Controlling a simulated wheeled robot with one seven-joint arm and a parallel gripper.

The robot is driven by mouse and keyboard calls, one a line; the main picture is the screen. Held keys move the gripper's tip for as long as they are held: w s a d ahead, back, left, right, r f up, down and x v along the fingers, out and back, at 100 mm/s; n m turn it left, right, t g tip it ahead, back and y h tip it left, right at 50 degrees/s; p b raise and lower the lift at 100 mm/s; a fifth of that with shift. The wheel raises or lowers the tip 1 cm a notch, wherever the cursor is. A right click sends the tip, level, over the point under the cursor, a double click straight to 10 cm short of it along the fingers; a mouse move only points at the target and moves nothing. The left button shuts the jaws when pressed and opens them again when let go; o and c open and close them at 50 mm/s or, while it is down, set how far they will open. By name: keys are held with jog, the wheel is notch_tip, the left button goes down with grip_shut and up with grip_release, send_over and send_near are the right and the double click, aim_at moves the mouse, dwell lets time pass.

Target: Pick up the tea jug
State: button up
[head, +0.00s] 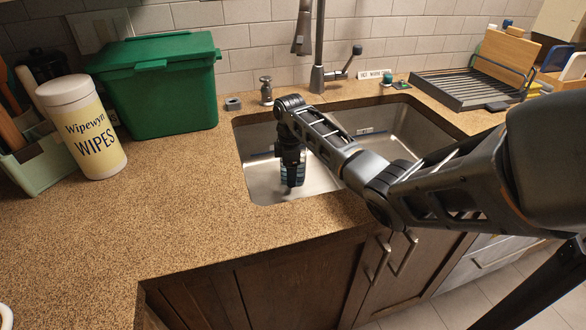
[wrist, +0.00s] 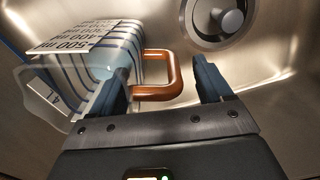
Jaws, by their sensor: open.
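The tea jug (wrist: 115,48) shows in the wrist view at the upper left. It is a clear vessel with printed volume marks, dark stripes and an orange-brown handle (wrist: 172,75). It is inside the steel sink. My gripper (wrist: 165,80) is open, with one finger in front of the jug's body and the other to the right of the handle. The handle lies across the gap between the fingers; I cannot tell whether either finger touches it.
The sink drain (wrist: 218,18) is beyond the fingers. A green bin (head: 160,95) and a wipes canister (head: 82,130) stand left. A dish rack (head: 470,88) stands right.

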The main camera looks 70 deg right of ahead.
jog(key=shift+c, duration=0.4)
jog(key=c, duration=1.3)
jog(key=shift+r, duration=0.2)
jog(key=shift+r+b, duration=0.3)
jog(key=shift+r, duration=4.5)
jog(key=o, duration=0.8)
grip_shut()
